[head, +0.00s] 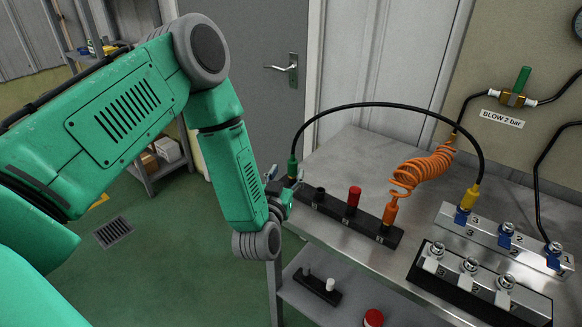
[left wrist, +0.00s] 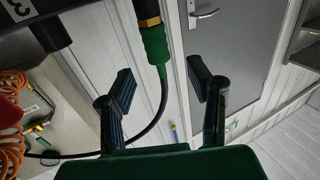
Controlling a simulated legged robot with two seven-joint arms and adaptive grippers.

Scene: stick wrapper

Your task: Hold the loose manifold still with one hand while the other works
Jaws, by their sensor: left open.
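My left gripper (head: 289,187) is open at the left end of a black numbered rack (head: 325,206) on the bench. In the left wrist view its fingers (left wrist: 160,85) stand apart, with a green hose plug (left wrist: 156,45) between or just beyond them; contact cannot be told. This plug (head: 292,168) carries a black hose arching to a yellow plug (head: 470,198) on a silver manifold (head: 510,249) with blue tags. A second manifold (head: 490,285), with white tags and a dark base, lies in front. Which manifold is loose cannot be told. My right gripper is not in view.
An orange coiled hose (head: 422,168) rises from an orange plug (head: 390,212) on the rack. A red cap (head: 354,196) stands between the plugs. A green-handled valve (head: 517,88) is on the wall. The bench (head: 345,160) is bare behind the rack.

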